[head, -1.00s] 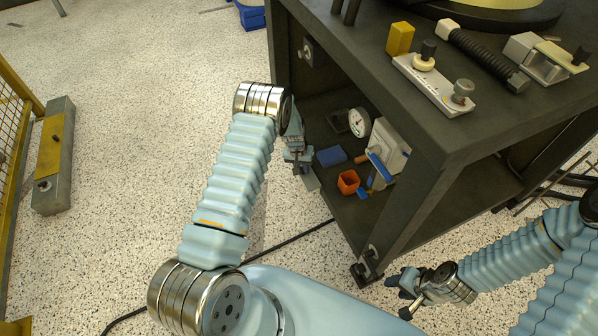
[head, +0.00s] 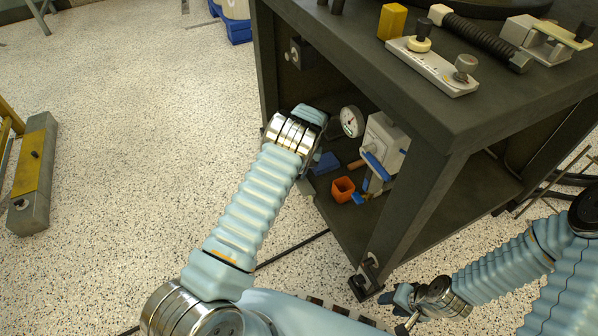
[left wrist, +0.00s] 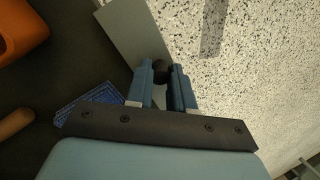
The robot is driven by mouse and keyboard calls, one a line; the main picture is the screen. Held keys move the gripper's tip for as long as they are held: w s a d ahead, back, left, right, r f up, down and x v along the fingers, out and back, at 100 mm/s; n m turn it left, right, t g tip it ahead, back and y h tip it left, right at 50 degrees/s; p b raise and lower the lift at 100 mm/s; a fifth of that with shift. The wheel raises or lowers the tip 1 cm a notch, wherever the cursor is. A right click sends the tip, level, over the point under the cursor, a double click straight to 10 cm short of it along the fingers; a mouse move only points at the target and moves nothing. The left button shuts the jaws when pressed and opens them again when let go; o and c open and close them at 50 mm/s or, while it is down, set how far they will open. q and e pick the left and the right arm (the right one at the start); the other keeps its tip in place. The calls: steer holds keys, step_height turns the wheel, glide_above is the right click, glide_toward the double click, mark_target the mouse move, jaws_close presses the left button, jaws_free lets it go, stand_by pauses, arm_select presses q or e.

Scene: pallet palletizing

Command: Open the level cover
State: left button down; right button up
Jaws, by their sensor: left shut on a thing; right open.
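My left gripper (left wrist: 163,88) is shut on a small dark knob (left wrist: 162,71) in the left wrist view. A flat grey plate (left wrist: 135,28) lies just beyond the knob; I cannot tell whether the two are joined, or whether this plate is the level cover. In the head view my left wrist reaches to the open shelf of the dark bench and hides the fingers, knob and plate. My right gripper (head: 402,308) is open and empty, low beside the bench's front leg.
An orange container (head: 343,189), a blue block (head: 325,163), a round gauge (head: 352,121) and a white box (head: 385,138) crowd the shelf. The dark bench (head: 430,105) carries a light plate with knobs (head: 432,66). Speckled floor at left is mostly free.

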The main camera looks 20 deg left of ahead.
arm_select(q)
steer(key=shift+s+f, duration=0.2)
steer(key=c, duration=1)
jaws_free()
steer(key=shift+w, duration=0.1)
steer(key=shift+r, duration=0.1)
steer(key=p+v, duration=0.1)
steer(key=v, duration=1.2)
steer(key=shift+w+d+r, duration=0.1)
steer(key=shift+r, duration=0.2)
